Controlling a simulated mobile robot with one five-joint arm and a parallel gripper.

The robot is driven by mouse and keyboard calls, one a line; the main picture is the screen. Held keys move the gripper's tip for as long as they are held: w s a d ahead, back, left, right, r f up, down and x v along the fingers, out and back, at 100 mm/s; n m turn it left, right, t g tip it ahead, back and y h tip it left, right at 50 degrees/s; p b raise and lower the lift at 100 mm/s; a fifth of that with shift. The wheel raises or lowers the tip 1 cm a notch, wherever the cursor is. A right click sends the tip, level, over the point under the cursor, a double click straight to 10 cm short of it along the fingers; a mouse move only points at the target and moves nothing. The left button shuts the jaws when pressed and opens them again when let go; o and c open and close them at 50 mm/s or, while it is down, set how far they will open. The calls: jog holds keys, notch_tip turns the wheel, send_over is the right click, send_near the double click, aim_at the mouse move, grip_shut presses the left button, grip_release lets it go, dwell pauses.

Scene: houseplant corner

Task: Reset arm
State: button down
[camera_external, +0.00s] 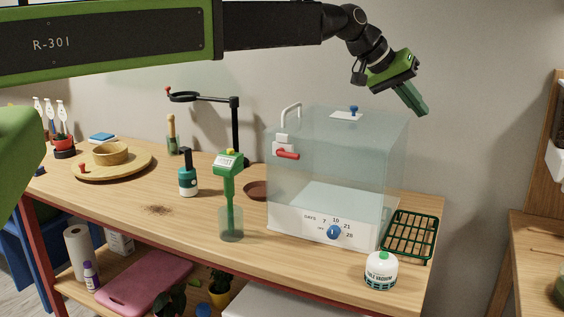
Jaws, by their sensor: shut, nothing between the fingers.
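My arm reaches in from the left along the top of the view, above the wooden bench (120,217). My gripper (422,110) is at the upper right, tilted down and to the right. Its green fingers are together with nothing between them. It hangs in the air near the upper right edge of the clear box (300,180), apart from the bench top.
The clear box has a white dial panel (310,226). A green rack (411,236) and small white-and-green container (381,271) sit right of it. A green tool stands in a clear cup (231,230). A black stand (236,130) rises behind.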

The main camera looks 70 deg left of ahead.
jog(key=s+d+f+m+g+h+b, duration=0.1)
jog(key=s+d+f+m+g+b, duration=0.25)
jog(key=s+d+f, duration=0.6)
jog(key=s+d+f+m+g+y+b, duration=0.1)
jog(key=s+d+f+b, duration=0.1)
jog(key=s, duration=0.5)
jog(key=s+d+f+m+g+b, duration=0.1)
jog(key=s+d+f+g+b, duration=0.1)
jog(key=s, duration=0.5)
jog(key=s+d+f+m+g+y+b, duration=0.1)
jog(key=s+d+f+g+b, duration=0.1)
jog(key=s+f, duration=0.2)
jog(key=s, duration=0.3)
jog(key=shift+s+d+f+y+b, duration=0.15)
jog(key=shift+s+d+y+b, duration=0.05)
jog(key=shift+d+y+b, duration=0.15)
jog(key=shift+f+m, duration=0.1)
jog(key=shift+m, duration=0.15)
notch_tip(320, 180, down, 23)
jog(key=b, duration=2.3)
